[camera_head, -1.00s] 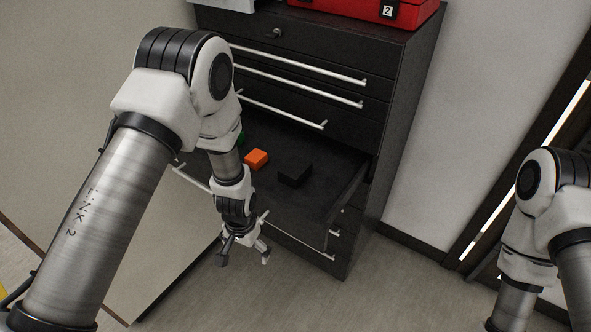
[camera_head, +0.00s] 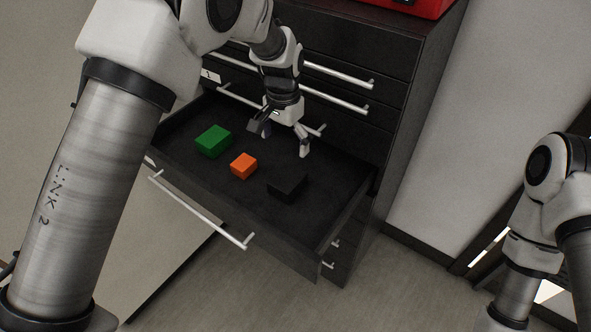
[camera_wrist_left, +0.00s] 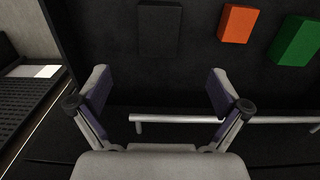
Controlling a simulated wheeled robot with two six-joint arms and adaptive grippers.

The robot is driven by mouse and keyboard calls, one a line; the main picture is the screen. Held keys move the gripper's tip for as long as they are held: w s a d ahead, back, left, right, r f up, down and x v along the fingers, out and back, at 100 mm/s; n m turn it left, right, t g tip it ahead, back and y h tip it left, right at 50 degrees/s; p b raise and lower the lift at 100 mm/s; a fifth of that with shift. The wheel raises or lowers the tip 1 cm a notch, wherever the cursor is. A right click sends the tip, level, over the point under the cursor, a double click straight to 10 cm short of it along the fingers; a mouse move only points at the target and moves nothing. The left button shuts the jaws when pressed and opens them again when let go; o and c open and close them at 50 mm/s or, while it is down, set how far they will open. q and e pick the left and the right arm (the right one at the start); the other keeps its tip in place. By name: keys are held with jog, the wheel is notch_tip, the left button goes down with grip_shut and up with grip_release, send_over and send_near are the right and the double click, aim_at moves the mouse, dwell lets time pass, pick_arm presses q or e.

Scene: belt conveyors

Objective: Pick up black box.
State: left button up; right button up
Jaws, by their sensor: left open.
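The black box (camera_head: 288,187) lies on the dark floor of the open drawer (camera_head: 345,222), to the right of the orange box. It also shows in the left wrist view (camera_wrist_left: 159,29), at the top, above and between the fingers. My left gripper (camera_head: 283,143) is open and empty, over the back part of the drawer, apart from the black box. Its two spread fingers show in the left wrist view (camera_wrist_left: 157,90). My right arm shows at the right edge of the head view, but its gripper is out of view.
An orange box (camera_head: 243,166) and a green box (camera_head: 213,141) lie in the same drawer to the left. Closed drawers with bar handles (camera_head: 338,103) rise behind my left gripper. A red case (camera_head: 425,8) stands on top of the cabinet.

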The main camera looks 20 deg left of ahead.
pick_arm(q)
jog(key=b, duration=0.6)
send_over(286, 180)
jog(key=f, duration=0.6)
jog(key=shift+s+f, duration=0.2)
jog(key=f+p, duration=0.1)
jog(key=f, duration=0.4)
jog(key=f+p, duration=0.1)
jog(key=f, duration=0.1)
jog(key=shift+w+f+p, duration=0.25)
jog(key=shift+w+p, duration=0.05)
jog(key=shift+w, duration=0.05)
jog(key=shift+w+f, duration=0.1)
jog(key=shift+f, duration=0.1)
jog(key=shift+r, duration=0.15)
jog(key=c, duration=1.4)
